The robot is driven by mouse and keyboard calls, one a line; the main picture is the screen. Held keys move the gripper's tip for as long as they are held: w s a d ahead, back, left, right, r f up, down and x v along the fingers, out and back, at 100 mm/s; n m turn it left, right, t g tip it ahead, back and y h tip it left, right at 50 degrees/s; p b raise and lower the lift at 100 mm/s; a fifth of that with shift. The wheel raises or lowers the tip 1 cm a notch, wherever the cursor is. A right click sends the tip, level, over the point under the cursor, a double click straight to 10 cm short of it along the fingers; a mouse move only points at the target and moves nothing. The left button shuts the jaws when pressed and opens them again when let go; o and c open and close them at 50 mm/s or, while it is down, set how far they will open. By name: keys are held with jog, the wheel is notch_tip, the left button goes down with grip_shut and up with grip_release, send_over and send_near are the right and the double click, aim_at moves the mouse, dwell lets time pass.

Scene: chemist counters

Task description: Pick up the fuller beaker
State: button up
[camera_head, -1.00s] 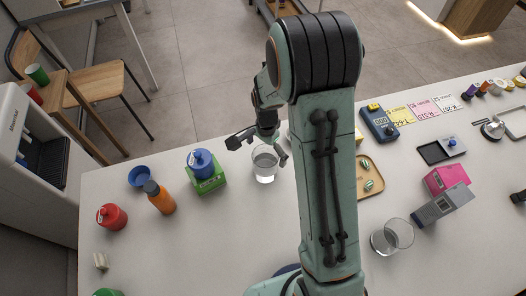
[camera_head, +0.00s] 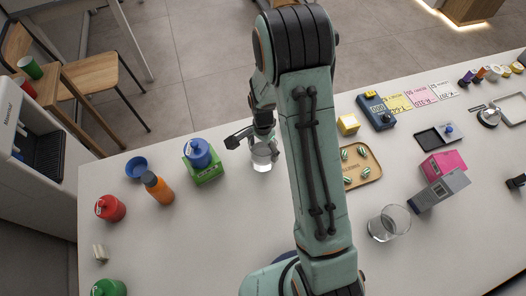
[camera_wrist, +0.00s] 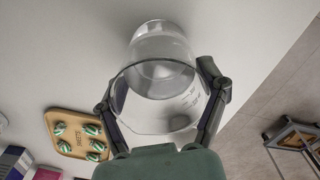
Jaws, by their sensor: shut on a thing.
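A clear glass beaker (camera_head: 261,155) stands upright near the far edge of the white counter, partly covered by my gripper. In the wrist view the beaker (camera_wrist: 160,95) shows clear liquid inside and faint markings on its wall. My gripper (camera_head: 257,141) is shut on this beaker, with one finger on each side near its open rim; the gripper also shows in the wrist view (camera_wrist: 158,98). A second glass beaker (camera_head: 389,222) stands at the right front of the counter and looks nearly empty.
A wooden tray (camera_head: 362,165) with green-striped pieces lies to the right.

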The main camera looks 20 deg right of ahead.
jog(key=shift+r, duration=1.1)
jog(key=s+a+r, duration=0.1)
jog(key=s+r, duration=0.9)
jog(key=s, duration=0.4)
jog(key=shift+r, duration=0.35)
jog(key=shift+a, duration=0.1)
dwell(0.8)
